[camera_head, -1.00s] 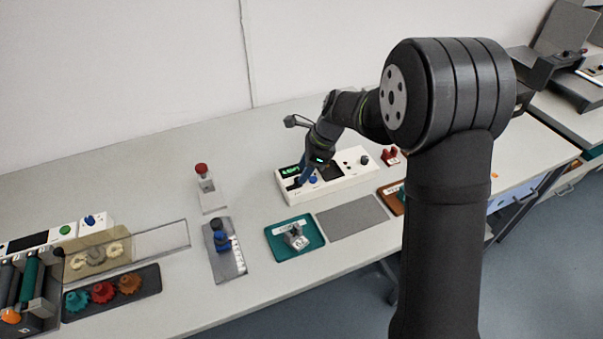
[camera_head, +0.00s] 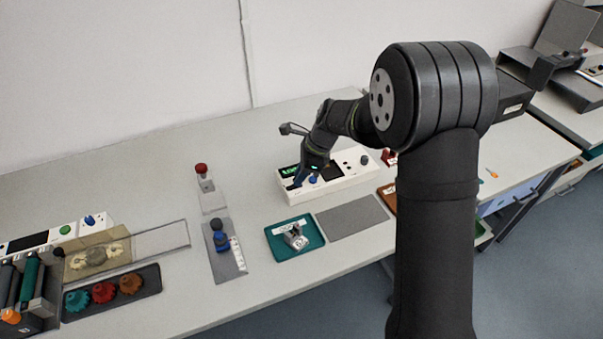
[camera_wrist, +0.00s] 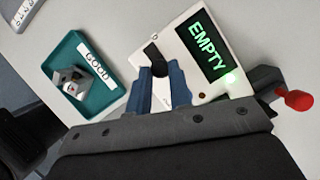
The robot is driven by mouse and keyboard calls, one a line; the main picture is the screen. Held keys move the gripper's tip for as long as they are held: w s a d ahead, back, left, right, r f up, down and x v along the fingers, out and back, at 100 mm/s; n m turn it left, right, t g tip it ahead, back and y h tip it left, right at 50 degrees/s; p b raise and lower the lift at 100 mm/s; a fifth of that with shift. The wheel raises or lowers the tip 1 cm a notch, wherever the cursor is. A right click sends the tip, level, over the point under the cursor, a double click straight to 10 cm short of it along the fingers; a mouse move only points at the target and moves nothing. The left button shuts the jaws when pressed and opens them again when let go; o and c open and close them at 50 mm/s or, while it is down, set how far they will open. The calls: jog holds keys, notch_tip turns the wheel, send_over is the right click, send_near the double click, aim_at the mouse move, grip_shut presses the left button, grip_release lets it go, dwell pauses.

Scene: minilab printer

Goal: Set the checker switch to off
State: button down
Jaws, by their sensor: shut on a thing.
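The checker (camera_head: 352,182) is a long white box with a lit green display at its left end in the head view. The wrist view shows its white panel (camera_wrist: 168,42) and the display (camera_wrist: 207,45) reading "EMPTY". A black switch knob (camera_wrist: 154,55) stands at the panel's edge. My gripper (camera_wrist: 161,73) has blue fingers, one on each side of the knob, and is shut on it. In the head view my gripper (camera_head: 295,184) is low at the checker's left front. The knob's setting cannot be made out, as the fingers partly hide it.
A teal tray (camera_head: 274,250) labelled "GOOD" holds a small grey part (camera_head: 295,238), in front of the checker. A grey mat (camera_head: 350,219) lies beside it. Bare table lies between.

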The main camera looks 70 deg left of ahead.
jog(key=shift+s, duration=1.2)
jog(key=c, duration=1.3)
grip_release()
jog(key=shift+r, duration=0.1)
jog(key=v, duration=1.7)
jog(key=shift+w, duration=0.2)
